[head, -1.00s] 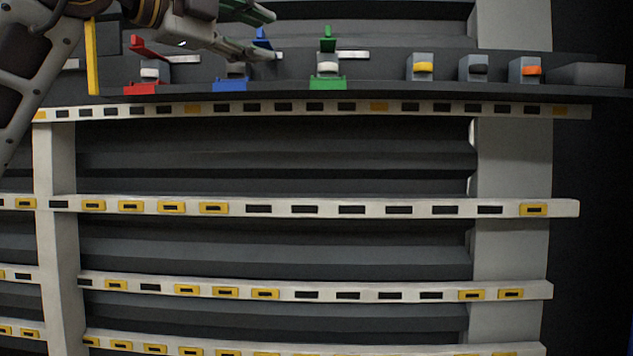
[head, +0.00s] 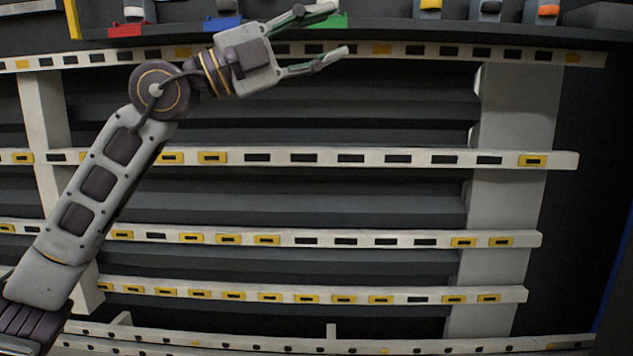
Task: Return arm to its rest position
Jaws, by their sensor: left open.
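My left gripper (head: 338,30) is at the upper middle of the head view, at the end of my grey left arm that comes in from the lower left. Its two fingers point right and are spread apart with nothing between them. It is in front of the top white slotted rail, overlapping the shelf edge with the green part in the picture. I cannot tell how far it is from them. My right gripper is out of view.
A dark shelf (head: 400,33) along the top carries a red block (head: 125,30), a blue block (head: 222,24), a green block (head: 335,20) and, to the right, yellow (head: 430,4) and orange (head: 548,10) pieces. White slotted rails (head: 375,158) run below. A grey post (head: 510,210) stands right.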

